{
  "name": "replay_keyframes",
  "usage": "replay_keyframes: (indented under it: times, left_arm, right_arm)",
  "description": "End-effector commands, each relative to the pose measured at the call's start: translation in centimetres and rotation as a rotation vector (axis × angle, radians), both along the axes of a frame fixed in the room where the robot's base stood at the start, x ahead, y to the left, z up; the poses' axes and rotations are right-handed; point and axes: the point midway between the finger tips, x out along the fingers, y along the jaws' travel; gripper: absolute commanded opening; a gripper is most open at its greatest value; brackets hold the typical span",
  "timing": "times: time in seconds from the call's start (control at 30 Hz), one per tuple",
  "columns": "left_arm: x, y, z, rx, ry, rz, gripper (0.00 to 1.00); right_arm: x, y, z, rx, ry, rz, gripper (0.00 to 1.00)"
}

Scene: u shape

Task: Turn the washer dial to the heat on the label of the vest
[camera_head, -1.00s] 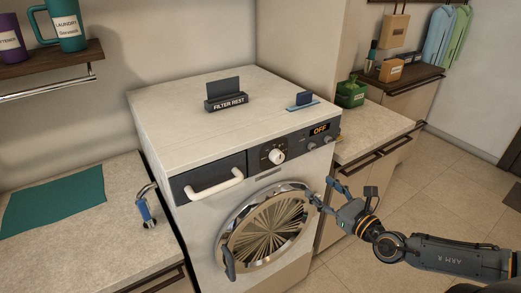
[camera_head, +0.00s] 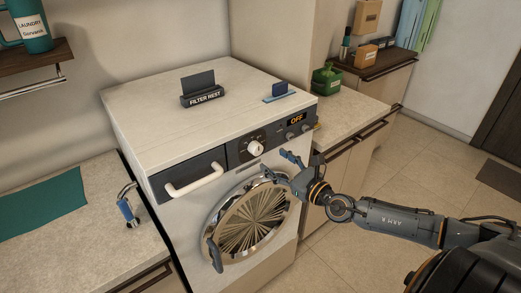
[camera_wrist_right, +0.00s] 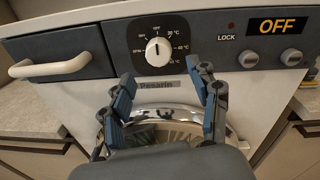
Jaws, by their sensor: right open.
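The washer (camera_head: 180,115) fills the middle of the head view, with its round chrome door (camera_head: 250,222) closed. Its white dial (camera_head: 256,148) sits on the dark front panel. In the right wrist view the dial (camera_wrist_right: 158,51) shows its pointer mark near the top; 30 °C and 40 °C are printed to its right. The display (camera_wrist_right: 283,25) reads OFF. My right gripper (camera_head: 277,165) is open and empty in front of the panel, below and right of the dial, apart from it. In the wrist view its fingers (camera_wrist_right: 162,92) straddle the space below the dial. No vest is visible.
A white drawer handle (camera_head: 194,181) juts out left of the dial. Two small knobs (camera_wrist_right: 270,58) sit under the display. A filter rest (camera_head: 202,97) stands on the washer. A blue-handled tool (camera_head: 127,208) is on the left counter. Open floor lies at right.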

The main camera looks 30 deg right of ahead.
Motion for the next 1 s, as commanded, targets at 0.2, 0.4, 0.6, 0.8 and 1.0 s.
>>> replay_keyframes:
  times: [0.2, 0.4, 0.6, 0.8, 1.0]
  left_arm:
    - [0.0, 0.0, 1.1, 0.0, 0.0, 0.0, 0.0]
    - [0.0, 0.1, 1.7, 0.001, 0.0, -0.001, 0.0]
    - [0.0, 0.1, 1.9, 0.001, 0.0, 0.0, 0.0]
    - [0.0, 0.1, 1.9, 0.001, 0.0, 0.0, 0.0]
    - [0.0, 0.1, 1.9, 0.001, 0.0, 0.0, 0.0]
  right_arm:
    - [2.9, 0.4, 0.4, 0.004, -0.005, -0.001, 0.61]
    - [5.3, 0.8, 0.3, 0.003, -0.004, 0.001, 0.61]
    - [6.6, 1.0, 0.1, 0.001, -0.002, 0.001, 0.61]
    - [6.9, 1.1, 0.1, 0.0, -0.001, 0.002, 0.61]
    - [6.9, 1.1, 0.0, 0.0, -0.001, 0.002, 0.51]
